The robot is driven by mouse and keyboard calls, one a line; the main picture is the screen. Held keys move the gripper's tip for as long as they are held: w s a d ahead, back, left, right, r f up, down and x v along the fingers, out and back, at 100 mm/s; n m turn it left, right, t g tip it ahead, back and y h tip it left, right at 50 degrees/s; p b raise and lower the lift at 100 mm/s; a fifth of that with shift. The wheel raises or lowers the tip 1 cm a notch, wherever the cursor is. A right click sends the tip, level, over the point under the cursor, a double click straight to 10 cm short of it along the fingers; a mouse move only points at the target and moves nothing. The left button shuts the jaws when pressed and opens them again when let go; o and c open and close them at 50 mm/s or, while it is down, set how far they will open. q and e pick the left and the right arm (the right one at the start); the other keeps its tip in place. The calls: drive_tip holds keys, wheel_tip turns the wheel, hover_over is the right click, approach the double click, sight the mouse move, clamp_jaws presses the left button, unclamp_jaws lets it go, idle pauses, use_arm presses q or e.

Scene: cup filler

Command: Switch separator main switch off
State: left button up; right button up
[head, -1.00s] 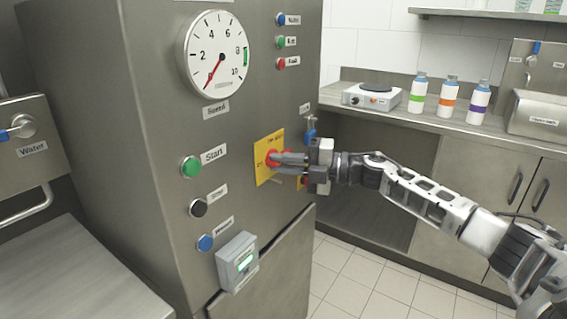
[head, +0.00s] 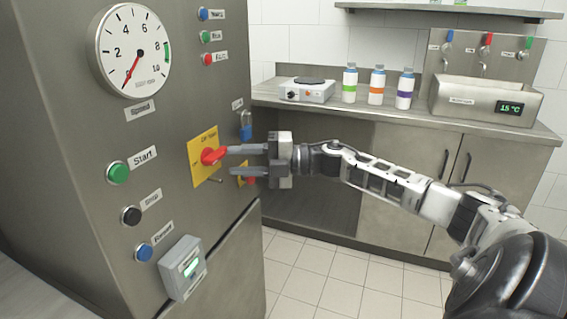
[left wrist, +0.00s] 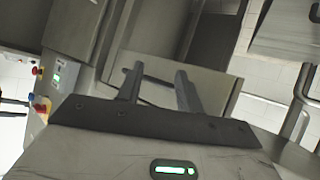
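The separator main switch is a red rotary knob (head: 212,156) on a yellow plate (head: 203,172) on the steel cabinet front. Its handle lies roughly sideways in the head view; the small plate lettering is hard to read. My right gripper (head: 230,161) is open, fingers pointing left at the switch. The upper fingertip is at the knob's right end, and I cannot tell whether it touches. The lower finger is below and clear of the knob. My left gripper (left wrist: 158,70) is not in the head view; in the left wrist view its two fingers stand apart.
Green (head: 118,172), black (head: 131,215) and blue (head: 144,252) buttons sit left of the switch, with a grey box (head: 183,267) below. A blue padlock (head: 246,128) and a second, small red-yellow switch (head: 246,178) are close to my right fingers. A counter (head: 400,118) stands behind.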

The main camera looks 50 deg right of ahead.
drive_tip(key=v, duration=1.1)
drive_tip(key=shift+p, duration=0.35)
drive_tip(key=shift+r, duration=0.1)
